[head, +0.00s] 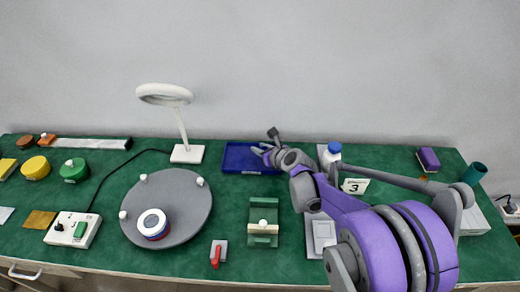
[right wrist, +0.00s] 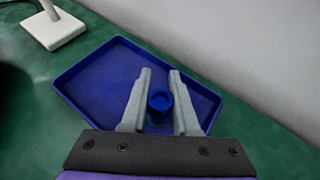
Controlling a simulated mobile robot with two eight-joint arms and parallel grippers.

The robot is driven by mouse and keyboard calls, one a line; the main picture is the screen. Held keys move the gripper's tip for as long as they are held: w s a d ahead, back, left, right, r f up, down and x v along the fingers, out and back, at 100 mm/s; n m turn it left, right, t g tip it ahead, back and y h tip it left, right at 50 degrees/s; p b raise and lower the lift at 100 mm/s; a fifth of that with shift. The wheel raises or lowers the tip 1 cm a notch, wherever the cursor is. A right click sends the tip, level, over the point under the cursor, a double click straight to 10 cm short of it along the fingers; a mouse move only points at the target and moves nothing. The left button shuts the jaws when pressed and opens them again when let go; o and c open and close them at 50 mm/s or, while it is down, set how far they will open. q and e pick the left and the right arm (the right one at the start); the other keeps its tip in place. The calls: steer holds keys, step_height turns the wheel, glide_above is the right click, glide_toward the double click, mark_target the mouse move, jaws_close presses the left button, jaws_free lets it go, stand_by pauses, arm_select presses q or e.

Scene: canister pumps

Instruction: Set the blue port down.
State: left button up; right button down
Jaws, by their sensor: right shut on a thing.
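My right gripper (right wrist: 160,90) is shut on the blue port (right wrist: 159,101), a small round blue piece with a darker hollow in its top. The port sits between the two grey fingers, over the blue tray (right wrist: 90,68). I cannot tell whether it touches the tray floor. In the head view my right gripper (head: 262,152) is at the right part of the blue tray (head: 235,168), and the port cannot be made out there. My left gripper is not in view.
A white ring lamp (head: 186,153) stands left of the tray. A grey round turntable (head: 185,200) carries a white, blue and red disc (head: 153,223). A green fixture (head: 263,215) stands in front of the tray. A blue-capped bottle (head: 333,150) stands to the right. The left of the tray is empty.

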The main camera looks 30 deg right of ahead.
steer(key=shift+f, duration=0.2)
steer(key=c, duration=0.7)
jaws_free()
steer(key=shift+r, duration=0.1)
steer(key=shift+r, duration=0.1)
steer(key=shift+s+r, duration=0.2)
steer(key=shift+s, duration=0.05)
steer(key=p+v, duration=0.1)
steer(key=v, duration=1)
steer(key=shift+s+r+p, duration=0.1)
steer(key=shift+s+p, duration=0.15)
steer(key=shift+p, duration=0.15)
steer(key=shift+s, duration=0.1)
